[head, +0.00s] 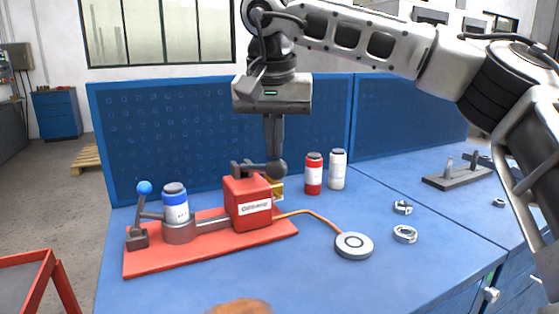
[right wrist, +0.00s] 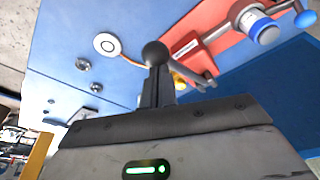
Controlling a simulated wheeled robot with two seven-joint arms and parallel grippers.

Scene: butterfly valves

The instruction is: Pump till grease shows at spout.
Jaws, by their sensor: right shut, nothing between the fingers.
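A red pump box (head: 249,203) with a white label stands on a red base plate (head: 145,262) on the blue bench. A dark lever with a black ball knob (head: 277,168) lies across its top; the knob also shows in the right wrist view (right wrist: 155,53). My right gripper (head: 274,155) points down, shut and empty, with its fingertips at the knob. I cannot tell whether they touch it. An orange hose (head: 312,214) runs from the box to a round white disc (head: 354,244). I see no grease there. My left gripper is out of view.
A blue-and-white canister (head: 175,205) and a blue-knobbed lever (head: 144,188) stand on the plate's left end. A red bottle (head: 313,174) and a white bottle (head: 337,170) stand behind. Metal clamp rings (head: 404,234) lie at right. The bench front is mostly clear.

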